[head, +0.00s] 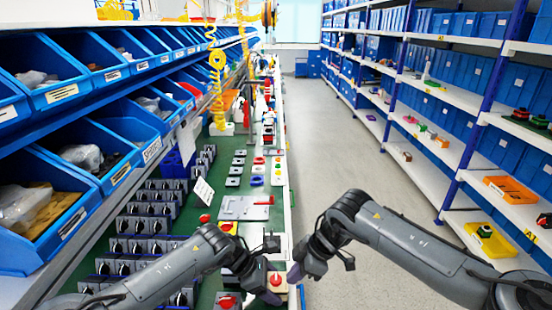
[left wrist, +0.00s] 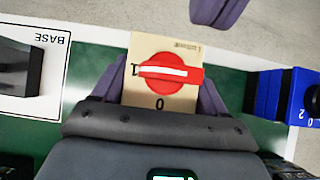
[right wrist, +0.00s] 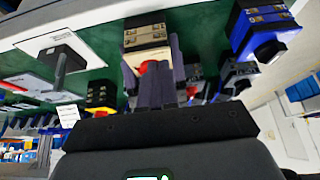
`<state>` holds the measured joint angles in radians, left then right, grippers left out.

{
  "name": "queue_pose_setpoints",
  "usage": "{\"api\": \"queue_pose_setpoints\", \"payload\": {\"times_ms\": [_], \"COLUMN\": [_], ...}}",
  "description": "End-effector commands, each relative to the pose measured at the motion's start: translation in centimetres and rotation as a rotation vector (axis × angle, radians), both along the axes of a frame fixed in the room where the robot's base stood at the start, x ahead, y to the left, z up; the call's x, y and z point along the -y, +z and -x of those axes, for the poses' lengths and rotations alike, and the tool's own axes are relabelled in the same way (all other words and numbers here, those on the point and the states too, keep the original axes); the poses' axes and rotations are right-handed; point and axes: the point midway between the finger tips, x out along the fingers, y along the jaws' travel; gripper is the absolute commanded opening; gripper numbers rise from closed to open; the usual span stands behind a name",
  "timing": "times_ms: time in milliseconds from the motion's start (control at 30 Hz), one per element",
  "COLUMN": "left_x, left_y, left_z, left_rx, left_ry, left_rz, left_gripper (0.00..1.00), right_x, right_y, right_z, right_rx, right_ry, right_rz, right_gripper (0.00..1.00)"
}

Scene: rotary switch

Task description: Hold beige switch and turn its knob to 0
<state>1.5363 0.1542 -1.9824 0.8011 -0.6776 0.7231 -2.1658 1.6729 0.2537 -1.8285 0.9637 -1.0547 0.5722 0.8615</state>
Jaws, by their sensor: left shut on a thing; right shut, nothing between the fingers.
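The beige switch (left wrist: 144,50) has a red knob (left wrist: 170,86) with a white line. In the left wrist view the line lies level, one end by the 1 mark and the 0 below. My left gripper (left wrist: 158,98) is shut on the switch body, one finger on each side. The switch also shows in the head view (head: 283,290) at the table's right edge. My right gripper (right wrist: 160,85) is shut and empty, its fingertips close to the knob but apart from it in the left wrist view. It also shows at the right of the switch in the head view (head: 294,272).
Rows of black-knobbed switches (head: 140,225) fill the green table's left side. Blue bins line the left; the aisle floor (head: 330,130) is clear.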

Motion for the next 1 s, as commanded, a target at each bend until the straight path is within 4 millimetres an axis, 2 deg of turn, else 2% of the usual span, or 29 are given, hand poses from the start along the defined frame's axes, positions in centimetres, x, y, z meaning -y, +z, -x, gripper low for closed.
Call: {"api": "queue_pose_setpoints", "payload": {"times_ms": [267, 1000], "left_x": [0.0, 0.0], "left_y": [0.0, 0.0], "left_z": [0.0, 0.0], "left_rx": [-0.001, -0.001], "left_ry": [-0.001, -0.001], "left_rz": [0.000, 0.000], "left_gripper": [0.41, 0.41], "right_x": [0.0, -0.2], "right_y": [-1.4, -1.4], "right_z": [0.0, -0.1], "right_rx": [0.001, 0.001], "right_ry": [0.000, 0.000], "right_rz": [0.000, 0.001], "right_gripper": [0.00, 0.00]}}
